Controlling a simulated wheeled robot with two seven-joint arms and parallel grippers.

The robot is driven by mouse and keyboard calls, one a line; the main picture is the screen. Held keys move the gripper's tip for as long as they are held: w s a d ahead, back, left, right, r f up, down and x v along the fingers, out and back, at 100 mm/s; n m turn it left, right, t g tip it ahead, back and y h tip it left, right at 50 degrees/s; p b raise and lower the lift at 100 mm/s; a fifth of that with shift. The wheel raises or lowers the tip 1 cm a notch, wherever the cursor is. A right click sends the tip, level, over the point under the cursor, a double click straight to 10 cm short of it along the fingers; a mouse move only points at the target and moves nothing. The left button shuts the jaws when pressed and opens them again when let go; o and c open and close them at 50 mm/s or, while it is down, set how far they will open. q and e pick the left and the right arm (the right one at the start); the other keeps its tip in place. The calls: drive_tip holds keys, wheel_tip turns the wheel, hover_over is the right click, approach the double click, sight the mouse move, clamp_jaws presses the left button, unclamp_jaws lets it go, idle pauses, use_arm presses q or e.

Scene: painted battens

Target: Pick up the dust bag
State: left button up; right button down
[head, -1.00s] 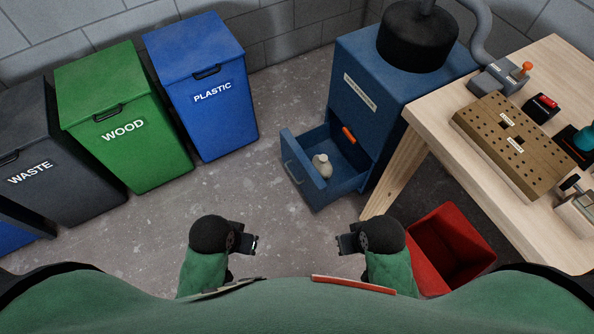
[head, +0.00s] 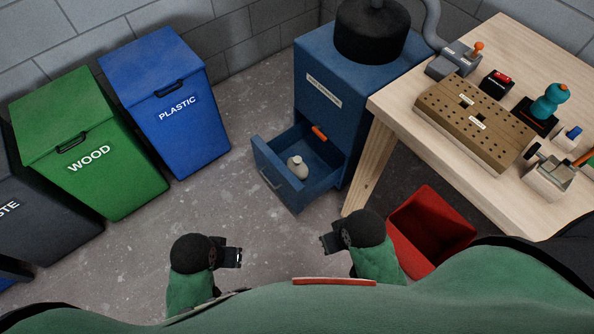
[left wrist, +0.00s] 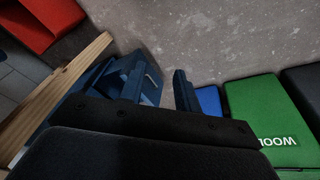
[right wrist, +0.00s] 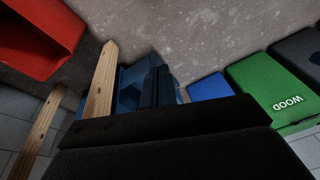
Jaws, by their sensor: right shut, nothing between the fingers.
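The dust bag (head: 297,166) is a small, pale grey sack with a narrow neck. It sits upright in the pulled-out drawer (head: 273,182) of the blue dust extractor (head: 322,110) in the head view. My left gripper (head: 237,258) is open and empty, low in the head view, apart from the drawer. My right gripper (head: 327,243) is shut and empty, below the drawer in the picture and also apart from it. In the left wrist view the two fingers (left wrist: 160,88) stand apart. In the right wrist view the fingers (right wrist: 155,86) are together. I cannot make out the bag in either wrist view.
An orange piece (head: 320,133) shows at the back of the drawer. The workbench (head: 400,105) and its leg (head: 368,168) stand right of the drawer, with a red bin (head: 462,243) below. Green (head: 90,160) and blue (head: 165,105) bins stand left. Floor between is clear.

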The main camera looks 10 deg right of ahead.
drive_tip(key=shift+w+a+r, duration=0.15)
drive_tip(key=shift+a, duration=0.05)
